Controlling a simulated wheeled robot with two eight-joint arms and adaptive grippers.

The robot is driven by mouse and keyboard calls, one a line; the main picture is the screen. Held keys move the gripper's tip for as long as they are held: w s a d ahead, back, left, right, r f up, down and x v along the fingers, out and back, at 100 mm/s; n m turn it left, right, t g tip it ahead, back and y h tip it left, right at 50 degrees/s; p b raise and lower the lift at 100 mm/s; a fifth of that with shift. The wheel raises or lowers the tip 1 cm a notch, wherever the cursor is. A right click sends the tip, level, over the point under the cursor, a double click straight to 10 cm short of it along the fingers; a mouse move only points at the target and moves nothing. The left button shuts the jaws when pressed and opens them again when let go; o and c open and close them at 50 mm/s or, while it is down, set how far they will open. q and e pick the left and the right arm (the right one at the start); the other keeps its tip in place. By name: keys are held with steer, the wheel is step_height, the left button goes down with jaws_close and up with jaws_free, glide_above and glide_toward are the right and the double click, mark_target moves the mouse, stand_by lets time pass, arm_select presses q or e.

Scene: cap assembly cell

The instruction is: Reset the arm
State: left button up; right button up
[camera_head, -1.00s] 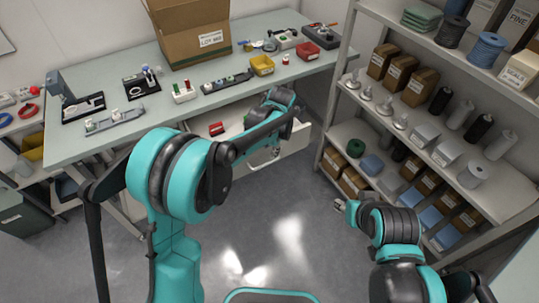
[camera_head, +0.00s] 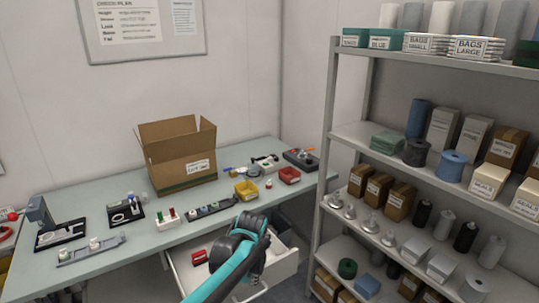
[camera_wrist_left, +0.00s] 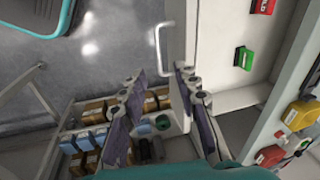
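My left arm rises from the bottom of the head view, its dark elbow (camera_head: 240,240) in front of the open drawer. The gripper is hard to make out there. In the left wrist view, my left gripper (camera_wrist_left: 158,76) is open and empty, its two fingers apart. The white drawer (camera_head: 284,268) stands open under the table, and it also shows in the wrist view (camera_wrist_left: 222,40). Its handle (camera_wrist_left: 163,50) lies by the fingertips; I cannot tell whether they touch. A red block (camera_head: 200,257) and a green block (camera_wrist_left: 243,58) lie in the drawer. My right gripper is out of view.
The table (camera_head: 160,240) holds an open cardboard box (camera_head: 180,160), a yellow bin (camera_head: 246,190), a red bin (camera_head: 289,175) and small fixtures. A loaded shelf rack (camera_head: 325,130) stands close on the right. Floor is open in the wrist view.

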arm_select(q)
steer(key=s+a+r+n+t, duration=0.2)
steer(key=s+a+r+n, duration=0.4)
steer(key=s, duration=0.5)
steer(key=s+a+f+n+t, duration=0.2)
steer(key=s+a, duration=0.3)
steer(key=s, duration=0.6)
steer(key=shift+s+a+n+t+h, duration=0.15)
steer(key=shift+n+t+h, duration=0.25)
steer(key=shift+n, duration=0.5)
